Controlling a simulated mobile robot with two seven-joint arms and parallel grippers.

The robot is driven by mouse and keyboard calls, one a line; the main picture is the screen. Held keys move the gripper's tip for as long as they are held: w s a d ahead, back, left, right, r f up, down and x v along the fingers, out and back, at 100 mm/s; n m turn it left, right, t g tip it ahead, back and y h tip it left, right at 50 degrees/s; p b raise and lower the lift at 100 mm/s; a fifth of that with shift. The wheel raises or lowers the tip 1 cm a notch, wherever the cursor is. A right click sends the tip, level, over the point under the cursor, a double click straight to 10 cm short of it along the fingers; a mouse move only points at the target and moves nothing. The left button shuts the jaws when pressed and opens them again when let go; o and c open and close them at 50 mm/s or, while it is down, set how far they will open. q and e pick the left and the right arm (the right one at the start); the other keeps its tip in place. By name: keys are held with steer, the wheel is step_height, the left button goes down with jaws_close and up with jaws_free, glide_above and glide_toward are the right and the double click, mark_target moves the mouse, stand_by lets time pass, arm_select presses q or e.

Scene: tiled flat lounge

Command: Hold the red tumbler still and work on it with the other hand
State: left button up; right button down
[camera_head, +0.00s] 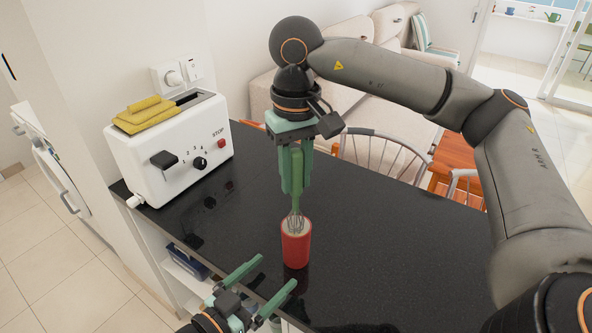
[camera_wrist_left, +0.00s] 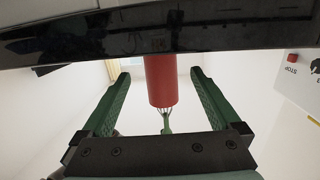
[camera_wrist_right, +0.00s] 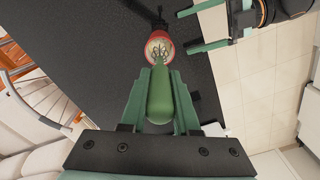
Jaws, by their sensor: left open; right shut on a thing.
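The red tumbler (camera_head: 296,246) stands upright on the black counter (camera_head: 400,250). It also shows in the left wrist view (camera_wrist_left: 162,82) and the right wrist view (camera_wrist_right: 158,42). My right gripper (camera_head: 294,178) is shut on the green handle of a whisk (camera_head: 296,205), above the tumbler. The whisk's wire end (camera_wrist_right: 160,52) reaches into the tumbler's mouth. My left gripper (camera_head: 277,276) is open, low at the counter's front edge. Its fingers (camera_wrist_left: 162,95) point toward the tumbler, with the tumbler between them in the left wrist view. I see no finger touching it.
A grey chair (camera_head: 385,152) and a pale sofa (camera_head: 345,85) are behind the counter. The counter right of the tumbler is clear.

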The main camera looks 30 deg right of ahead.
mark_target(296, 211)
arm_select(q)
steer(key=b+x, duration=0.3)
steer(key=x, duration=0.3)
steer(key=shift+d+f, duration=0.1)
arm_select(e)
step_height(296, 211, down, 4)
arm_select(q)
steer(key=shift+w+d+b, duration=0.2)
steer(key=shift+d+b, duration=0.2)
steer(key=shift+d, duration=0.3)
arm_select(e)
steer(key=shift+f, duration=0.25)
arm_select(q)
steer(key=shift+c, duration=0.4)
steer(key=c, duration=1.2)
arm_select(e)
steer(key=shift+f, duration=0.1)
steer(key=shift+f, duration=1.65)
